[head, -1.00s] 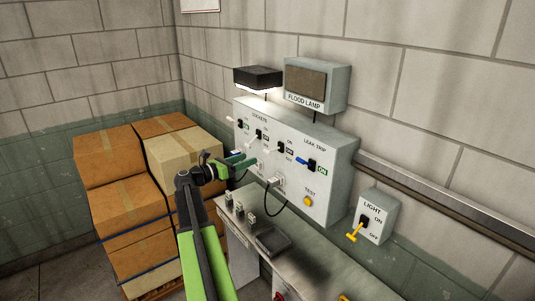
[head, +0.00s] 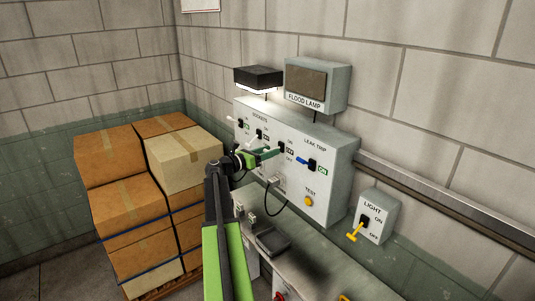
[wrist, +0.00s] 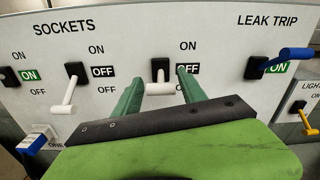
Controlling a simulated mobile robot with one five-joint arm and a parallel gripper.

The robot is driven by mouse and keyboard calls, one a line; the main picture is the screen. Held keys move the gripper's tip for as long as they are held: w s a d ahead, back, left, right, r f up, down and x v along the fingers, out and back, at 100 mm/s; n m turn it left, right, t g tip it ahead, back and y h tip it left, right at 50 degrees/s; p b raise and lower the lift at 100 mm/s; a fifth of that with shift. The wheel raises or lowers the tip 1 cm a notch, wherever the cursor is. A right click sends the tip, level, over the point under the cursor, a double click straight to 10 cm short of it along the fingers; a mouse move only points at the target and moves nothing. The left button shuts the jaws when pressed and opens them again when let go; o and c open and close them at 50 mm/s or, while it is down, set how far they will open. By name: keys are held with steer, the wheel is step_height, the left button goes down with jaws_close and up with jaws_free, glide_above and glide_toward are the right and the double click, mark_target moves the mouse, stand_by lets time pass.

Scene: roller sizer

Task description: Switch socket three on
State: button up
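The grey socket panel (head: 335,190) on the wall has three switches under SOCKETS. The third switch (wrist: 160,88), rightmost of them, has a white lever pointing down and toward me, and its flag reads OFF. My gripper (wrist: 160,84) is open, with one green finger on each side of that lever. I cannot tell whether either finger touches it. In the head view my gripper (head: 268,154) is at the panel and hides part of this switch. The second switch (wrist: 70,88) has its lever down with an OFF flag. The first switch (wrist: 10,76) shows a green ON flag.
The blue-levered leak trip switch (wrist: 285,60), flagged ON, is just right of socket three. A yellow test button (head: 308,200) is below it. A yellow-levered light switch (head: 364,224) is farther right. Stacked cartons (head: 125,200) stand left. A bench (head: 310,262) runs below.

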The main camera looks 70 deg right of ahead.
jaws_close()
